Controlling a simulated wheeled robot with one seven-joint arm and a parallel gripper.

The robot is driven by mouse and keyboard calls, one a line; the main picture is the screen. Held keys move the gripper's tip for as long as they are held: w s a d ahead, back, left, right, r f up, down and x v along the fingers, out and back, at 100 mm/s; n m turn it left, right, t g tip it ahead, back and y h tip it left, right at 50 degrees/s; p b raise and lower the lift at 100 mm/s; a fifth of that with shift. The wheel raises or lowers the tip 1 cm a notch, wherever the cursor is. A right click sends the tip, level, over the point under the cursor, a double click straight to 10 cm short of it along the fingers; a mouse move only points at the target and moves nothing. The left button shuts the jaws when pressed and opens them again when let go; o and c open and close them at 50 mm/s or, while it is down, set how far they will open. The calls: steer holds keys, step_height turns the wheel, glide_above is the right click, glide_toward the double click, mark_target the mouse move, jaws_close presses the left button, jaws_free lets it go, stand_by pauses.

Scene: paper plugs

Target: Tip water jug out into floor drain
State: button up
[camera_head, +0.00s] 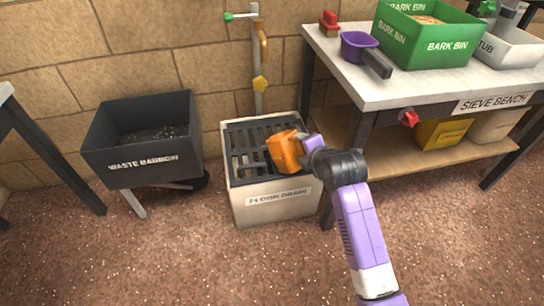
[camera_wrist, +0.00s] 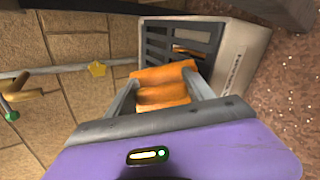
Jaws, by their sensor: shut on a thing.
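The orange water jug (camera_head: 285,152) is tilted over the right part of the floor drain. It also shows in the wrist view (camera_wrist: 163,84), between my gripper's two fingers. My gripper (camera_head: 306,145) is shut on the jug from the right side; it fills the bottom of the wrist view (camera_wrist: 165,95). The floor drain (camera_head: 272,207) is a pale box with a dark slotted grate on top, and its grate also shows in the wrist view (camera_wrist: 200,35). I cannot see any water, and the jug's mouth is not clear.
A dark waste barrow (camera_head: 142,165) stands left of the drain. A standpipe (camera_head: 257,60) with a yellow knob rises behind it. The sieve bench (camera_head: 400,90) at right carries a green bark bin (camera_head: 425,40) and a purple scoop (camera_head: 358,45). The floor in front is clear.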

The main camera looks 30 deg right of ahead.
steer(key=shift+s+f+t, duration=0.35)
steer(key=shift+t, duration=0.15)
steer(key=shift+d+t, duration=0.1)
steer(key=shift+t, duration=0.3)
steer(key=shift+r, duration=0.1)
step_height(320, 180, up, 4)
steer(key=p, duration=0.4)
